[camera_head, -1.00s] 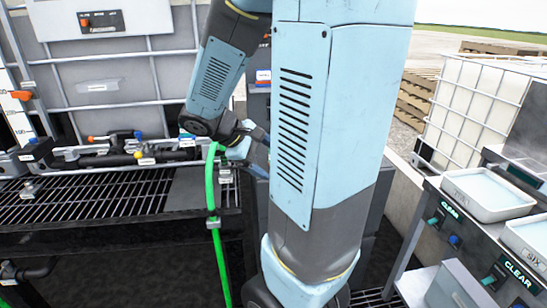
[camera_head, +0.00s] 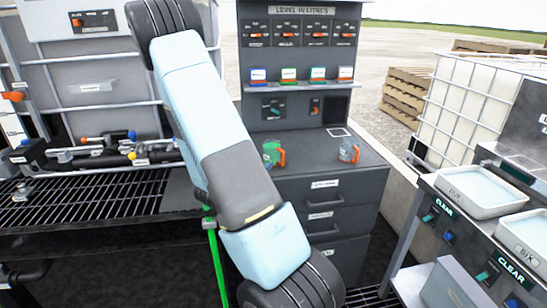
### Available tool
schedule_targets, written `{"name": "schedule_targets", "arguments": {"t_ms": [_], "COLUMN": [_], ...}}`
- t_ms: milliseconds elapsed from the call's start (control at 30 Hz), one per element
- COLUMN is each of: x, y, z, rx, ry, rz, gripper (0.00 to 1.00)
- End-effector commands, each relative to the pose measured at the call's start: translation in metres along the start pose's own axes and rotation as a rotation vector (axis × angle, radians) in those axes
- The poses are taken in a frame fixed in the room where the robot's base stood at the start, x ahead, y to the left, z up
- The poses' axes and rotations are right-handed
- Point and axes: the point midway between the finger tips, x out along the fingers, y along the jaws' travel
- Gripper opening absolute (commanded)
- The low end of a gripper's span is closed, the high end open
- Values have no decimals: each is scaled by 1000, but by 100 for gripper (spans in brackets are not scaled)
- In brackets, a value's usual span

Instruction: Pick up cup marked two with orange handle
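Two cups with orange handles stand on the dark cabinet top. The green cup (camera_head: 270,151) is at the left, just right of my arm. The clear greyish cup (camera_head: 346,153) is at the right, near a small pale square on the cabinet top. Both are upright with their handles toward the right. They are too small for me to read a number on either. My gripper is not visible; my own arm crosses the middle of the view and hides what is behind it.
The cabinet (camera_head: 365,177) has labelled drawers and a panel with several coloured cards behind it. A grated rack (camera_head: 80,205) with pipes and valves is at left. White trays (camera_head: 480,190) stand on the right bench. A green hose (camera_head: 217,262) hangs beneath my arm.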

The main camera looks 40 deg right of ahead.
Motion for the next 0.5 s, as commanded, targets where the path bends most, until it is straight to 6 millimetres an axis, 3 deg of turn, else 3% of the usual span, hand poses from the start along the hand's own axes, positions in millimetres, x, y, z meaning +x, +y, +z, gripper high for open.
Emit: {"name": "schedule_targets", "arguments": {"t_ms": [200, 367, 500], "x": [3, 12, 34], "y": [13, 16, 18], "z": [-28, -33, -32], "rx": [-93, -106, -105], "ry": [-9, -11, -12], "rz": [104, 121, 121], "gripper": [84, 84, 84]}}
